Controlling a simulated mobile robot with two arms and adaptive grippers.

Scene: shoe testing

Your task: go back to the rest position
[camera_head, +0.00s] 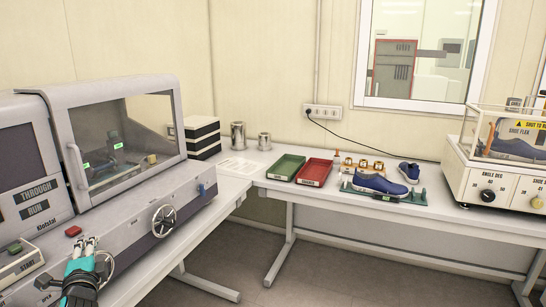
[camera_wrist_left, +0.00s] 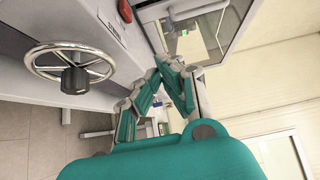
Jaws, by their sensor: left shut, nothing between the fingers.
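My left gripper (camera_head: 88,243) is at the lower left of the head view, in front of the large grey testing machine (camera_head: 130,240). Its fingers are shut with nothing between them, and they also show closed together in the left wrist view (camera_wrist_left: 165,65). The gripper is close to the red button (camera_head: 73,231) and left of the machine's handwheel (camera_head: 164,221). The handwheel shows large at the left of the wrist view (camera_wrist_left: 70,62). My right gripper is in neither view.
The machine has a clear door (camera_head: 125,135). Floor shows between the tables.

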